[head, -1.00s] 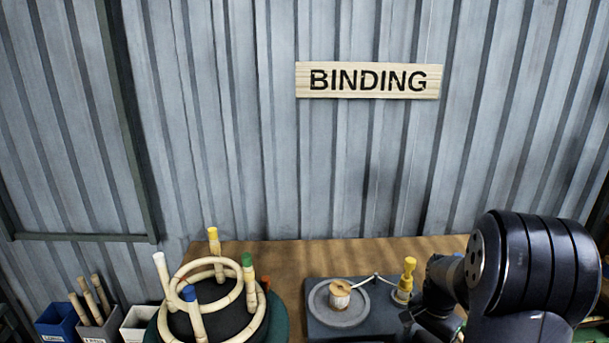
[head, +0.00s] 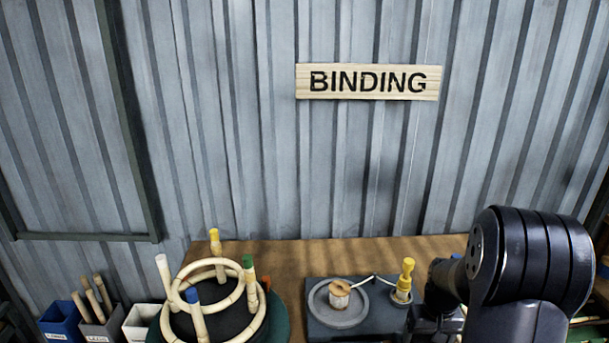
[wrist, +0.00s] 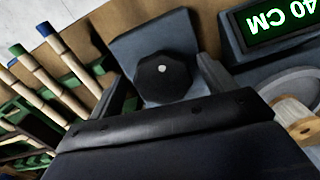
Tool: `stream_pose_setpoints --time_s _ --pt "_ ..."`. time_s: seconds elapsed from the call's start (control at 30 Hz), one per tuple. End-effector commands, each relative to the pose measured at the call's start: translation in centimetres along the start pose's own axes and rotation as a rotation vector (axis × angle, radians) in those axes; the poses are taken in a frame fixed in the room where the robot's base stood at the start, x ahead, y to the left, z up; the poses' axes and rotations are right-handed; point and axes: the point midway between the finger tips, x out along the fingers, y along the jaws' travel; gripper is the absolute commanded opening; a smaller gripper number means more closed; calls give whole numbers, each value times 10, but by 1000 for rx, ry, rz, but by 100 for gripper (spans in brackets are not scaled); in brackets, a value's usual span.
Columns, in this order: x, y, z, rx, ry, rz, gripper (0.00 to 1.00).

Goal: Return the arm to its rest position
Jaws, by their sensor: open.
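My arm (head: 530,260) stands at the right of the head view, dark and folded, with its lower part cut off by the bottom edge. My gripper (wrist: 165,88) shows in the wrist view as a wide dark body, with grey finger-like parts apart on either side of a black knob. It is open and I see nothing held in it. In the head view the gripper is largely hidden behind the arm.
A brown bench (head: 385,250) holds a ring frame of rattan (head: 262,300) with coloured-tipped posts and a grey base with a thread spool (head: 340,294). Bins with sticks (head: 98,320) stand left. A "40 CM" display (wrist: 275,28) shows in the wrist view. The wall carries a BINDING sign (head: 368,82).

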Motion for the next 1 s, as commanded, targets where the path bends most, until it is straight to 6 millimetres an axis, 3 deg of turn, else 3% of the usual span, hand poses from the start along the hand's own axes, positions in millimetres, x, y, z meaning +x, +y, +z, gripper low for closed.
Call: stream_pose_setpoints --time_s 0.23,0.43,1.0 --pt "-1 2 0 -159 1 0 79" --pt "-17 2 -1 -155 2 1 79" --pt "-21 -4 -1 -164 9 1 79"
